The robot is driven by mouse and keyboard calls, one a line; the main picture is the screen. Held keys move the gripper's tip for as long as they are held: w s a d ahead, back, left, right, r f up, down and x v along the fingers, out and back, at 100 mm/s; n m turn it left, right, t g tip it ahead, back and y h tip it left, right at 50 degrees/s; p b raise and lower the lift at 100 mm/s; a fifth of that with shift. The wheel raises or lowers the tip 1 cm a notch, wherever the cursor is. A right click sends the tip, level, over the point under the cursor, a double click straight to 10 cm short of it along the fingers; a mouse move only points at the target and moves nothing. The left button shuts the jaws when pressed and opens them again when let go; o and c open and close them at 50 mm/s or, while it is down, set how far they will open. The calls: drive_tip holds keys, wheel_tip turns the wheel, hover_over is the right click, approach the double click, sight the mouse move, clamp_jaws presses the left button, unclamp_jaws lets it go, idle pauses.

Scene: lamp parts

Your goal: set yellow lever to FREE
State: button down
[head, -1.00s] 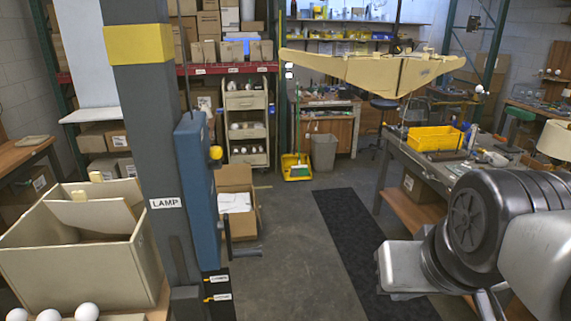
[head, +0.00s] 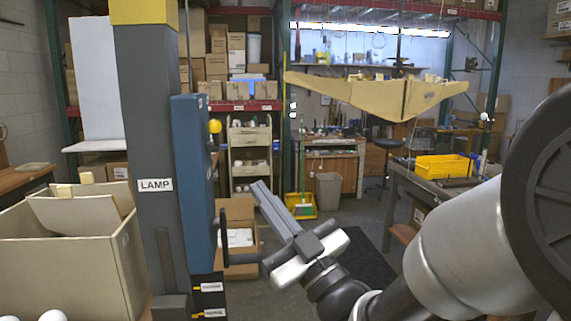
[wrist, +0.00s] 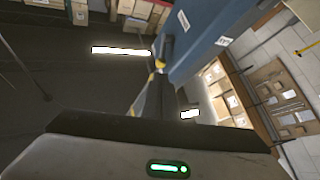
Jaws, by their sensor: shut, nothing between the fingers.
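The yellow knob (head: 215,126) sticks out from the right edge of a blue box (head: 193,180), fixed to a grey post labelled LAMP (head: 140,210). I take this knob for the yellow lever's end; no FREE mark is readable. My gripper (head: 262,190) is shut and empty, its long fingers pointing up and left. In the head view it lies right of the blue box, below and right of the knob, apart from both. In the wrist view, the blue box (wrist: 213,38) is at upper right, and a small yellow piece (wrist: 160,64) shows near the finger area; I cannot tell what it is.
A black handle (head: 240,258) juts right from the lower blue box. Small black-and-white labels (head: 210,287) sit below it. A tan hanging shape (head: 375,95) is above the aisle. A bench with a yellow bin (head: 442,168) stands right, a cream crate (head: 65,265) left.

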drive_tip(key=shift+s+r+y, duration=0.1)
drive_tip(key=shift+s+y, duration=0.2)
drive_tip(key=shift+s, duration=0.1)
drive_tip(key=p, duration=0.2)
approach(218, 131)
drive_tip(key=x, duration=0.6)
drive_tip(key=shift+w+a+r, duration=0.15)
drive_tip(key=shift+r+p, duration=0.1)
drive_tip(key=shift+p, duration=0.3)
